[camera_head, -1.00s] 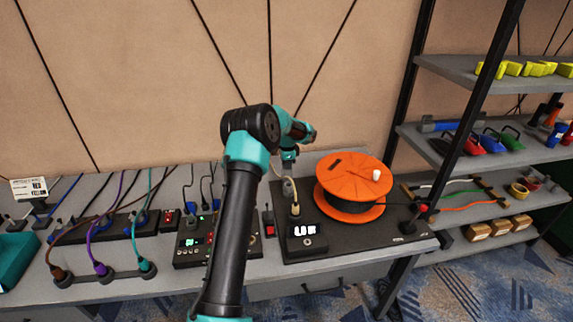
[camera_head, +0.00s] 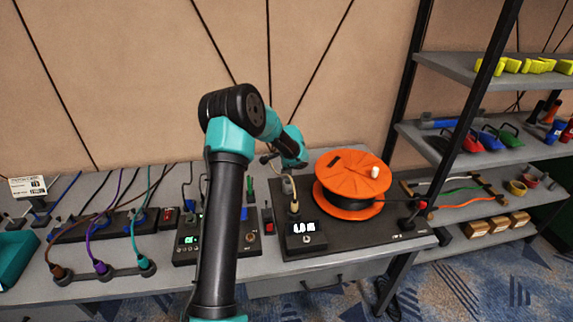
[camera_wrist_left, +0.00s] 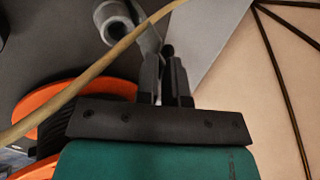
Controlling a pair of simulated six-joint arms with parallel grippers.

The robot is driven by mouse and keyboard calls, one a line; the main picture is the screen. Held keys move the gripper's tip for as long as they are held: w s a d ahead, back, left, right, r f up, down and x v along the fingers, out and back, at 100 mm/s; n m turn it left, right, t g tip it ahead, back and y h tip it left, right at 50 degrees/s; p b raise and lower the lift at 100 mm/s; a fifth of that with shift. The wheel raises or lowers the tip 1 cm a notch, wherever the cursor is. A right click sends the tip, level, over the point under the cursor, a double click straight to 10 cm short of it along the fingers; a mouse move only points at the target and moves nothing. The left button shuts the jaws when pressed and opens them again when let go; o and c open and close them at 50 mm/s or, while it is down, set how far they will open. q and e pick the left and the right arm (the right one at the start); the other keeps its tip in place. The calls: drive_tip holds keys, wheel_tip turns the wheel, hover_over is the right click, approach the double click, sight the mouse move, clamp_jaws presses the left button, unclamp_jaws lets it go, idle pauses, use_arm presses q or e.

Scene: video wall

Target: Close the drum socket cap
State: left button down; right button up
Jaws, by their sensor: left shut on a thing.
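The orange cable drum (camera_head: 334,200) stands on a dark base at the right end of the bench. In the left wrist view a grey round socket (camera_wrist_left: 112,18) shows at the top, its opening visible. A grey piece, which looks like the socket cap (camera_wrist_left: 148,42), runs between this socket and my fingers. My left gripper (camera_wrist_left: 167,65) is shut on a small part at the cap's end, mostly hidden between the fingers. In the head view my left wrist hangs behind the drum's left side, its fingers hidden. My right gripper is not in view.
A tan cable (camera_wrist_left: 75,85) crosses close to my left fingers in the wrist view. A plug (camera_head: 294,206) stands by a lit display (camera_head: 304,228) on the base. Control boxes and cables fill the bench to the left; a shelf rack (camera_head: 470,68) stands at right.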

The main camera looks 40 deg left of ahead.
use_arm(q)
drive_tip(key=shift+s+d+f+t+y, duration=0.15)
drive_tip(key=shift+s+d+t+y, duration=0.25)
drive_tip(key=shift+y, duration=0.2)
drive_tip(key=shift+s+d+t+y, duration=0.1)
drive_tip(key=shift+d+t+y, duration=0.2)
drive_tip(key=shift+y, duration=0.1)
drive_tip(key=shift+a, duration=0.1)
drive_tip(key=c, duration=1.2)
unclamp_jaws()
drive_tip(key=shift+c, duration=0.2)
drive_tip(key=v, duration=1.7)
